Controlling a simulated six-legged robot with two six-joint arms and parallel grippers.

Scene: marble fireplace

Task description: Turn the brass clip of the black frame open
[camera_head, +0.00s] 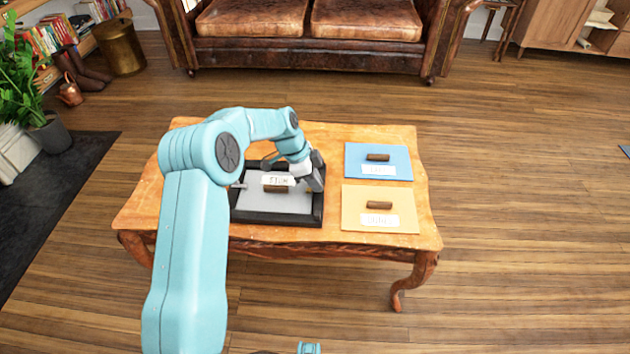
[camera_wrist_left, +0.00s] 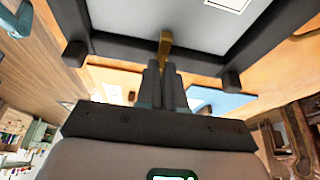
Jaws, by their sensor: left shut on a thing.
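The black frame (camera_head: 270,218) lies on the wooden table with a grey panel inside, a brown block and a white label on it. In the left wrist view the frame's dark rim (camera_wrist_left: 125,50) spans the top. The brass clip (camera_wrist_left: 165,42) shows there at the rim, reaching over the panel's edge. My left gripper (camera_wrist_left: 163,68) is shut on the clip, its two dark fingers close together at the clip's outer end. In the head view my left gripper (camera_head: 314,182) is at the frame's right side and hides the clip.
A blue mat (camera_head: 356,152) and a yellow mat (camera_head: 352,214) lie on the table (camera_head: 396,136) to the right, each with a brown block and a white label. My left arm crosses the table's left part. A leather sofa stands behind.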

